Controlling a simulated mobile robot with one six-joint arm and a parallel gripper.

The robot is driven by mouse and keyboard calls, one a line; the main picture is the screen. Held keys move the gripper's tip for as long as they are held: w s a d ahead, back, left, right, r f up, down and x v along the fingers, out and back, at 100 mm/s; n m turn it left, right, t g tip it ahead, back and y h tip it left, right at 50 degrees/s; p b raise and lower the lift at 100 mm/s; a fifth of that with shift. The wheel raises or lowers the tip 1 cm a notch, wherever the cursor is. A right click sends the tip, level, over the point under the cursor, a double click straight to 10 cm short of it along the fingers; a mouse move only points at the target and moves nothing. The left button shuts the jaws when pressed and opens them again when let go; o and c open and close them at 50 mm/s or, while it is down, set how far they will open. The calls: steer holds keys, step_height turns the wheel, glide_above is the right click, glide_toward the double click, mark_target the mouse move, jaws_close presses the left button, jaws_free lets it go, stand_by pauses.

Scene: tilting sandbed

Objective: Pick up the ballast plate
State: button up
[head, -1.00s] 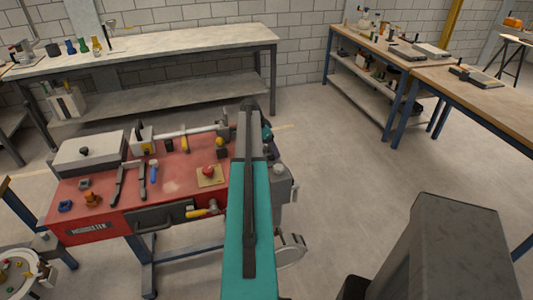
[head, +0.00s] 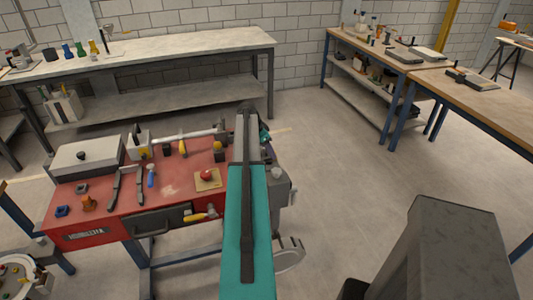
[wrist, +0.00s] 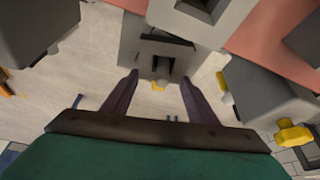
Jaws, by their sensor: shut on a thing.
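In the wrist view the two dark fingers of my gripper (wrist: 160,79) reach forward, one on each side of a grey slotted piece (wrist: 160,49). The gripper is shut on this piece, which I take to be the ballast plate. Its full outline is unclear against the grey parts behind it. In the head view my teal and dark arm stretches over the right end of the red bench (head: 108,217) and hides the gripper and the piece.
The red bench holds a pale box (head: 86,156), dark tools and a red button on a yellow base (head: 207,177). A long grey bench (head: 180,48) stands behind; wooden tables (head: 490,105) stand at the right. Open floor lies between (head: 335,150).

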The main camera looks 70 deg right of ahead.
step_height(320, 180, up, 10)
steer(key=b, duration=0.2)
steer(key=shift+b, duration=0.4)
steer(key=shift+r, duration=0.2)
stand_by(0.7)
step_height(320, 180, up, 6)
steer(key=p, duration=0.2)
steer(key=shift+p, duration=0.4)
stand_by(1.1)
stand_by(0.3)
